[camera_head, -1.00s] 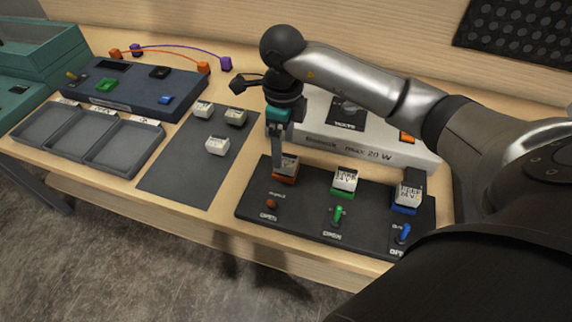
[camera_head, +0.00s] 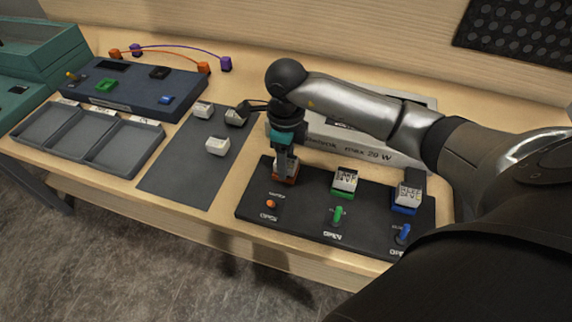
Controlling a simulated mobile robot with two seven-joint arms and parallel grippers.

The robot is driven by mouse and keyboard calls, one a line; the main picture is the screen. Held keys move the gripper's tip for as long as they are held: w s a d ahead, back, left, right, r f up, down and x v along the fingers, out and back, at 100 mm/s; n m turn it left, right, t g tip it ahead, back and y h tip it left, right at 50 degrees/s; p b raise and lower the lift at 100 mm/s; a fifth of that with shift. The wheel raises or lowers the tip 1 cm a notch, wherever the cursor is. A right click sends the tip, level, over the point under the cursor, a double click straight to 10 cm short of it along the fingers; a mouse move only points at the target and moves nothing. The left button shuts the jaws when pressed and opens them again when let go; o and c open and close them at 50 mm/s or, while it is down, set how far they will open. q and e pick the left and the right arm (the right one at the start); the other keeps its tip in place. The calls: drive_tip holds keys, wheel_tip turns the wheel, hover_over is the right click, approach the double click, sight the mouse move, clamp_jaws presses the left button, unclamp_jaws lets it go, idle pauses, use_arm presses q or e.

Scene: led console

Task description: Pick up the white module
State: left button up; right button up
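My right gripper (camera_head: 286,168) points down over the orange socket (camera_head: 285,181) at the left end of the black console (camera_head: 310,226). Its fingers are at the height of the white module in that socket and hide nearly all of it. I cannot tell whether the fingers are closed on it. Two other white modules sit upright on the console, one in the green socket (camera_head: 345,180) and one in the blue socket (camera_head: 408,195). My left gripper is not in view.
A silver power box (camera_head: 375,152) stands behind the console, partly covered by my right arm. A grey three-part tray (camera_head: 88,140) and a dark blue device (camera_head: 130,90) are at the left. Orange and purple cables (camera_head: 180,50) lie at the back.

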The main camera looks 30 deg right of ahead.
clamp_jaws()
drive_tip(key=shift+r, duration=0.15)
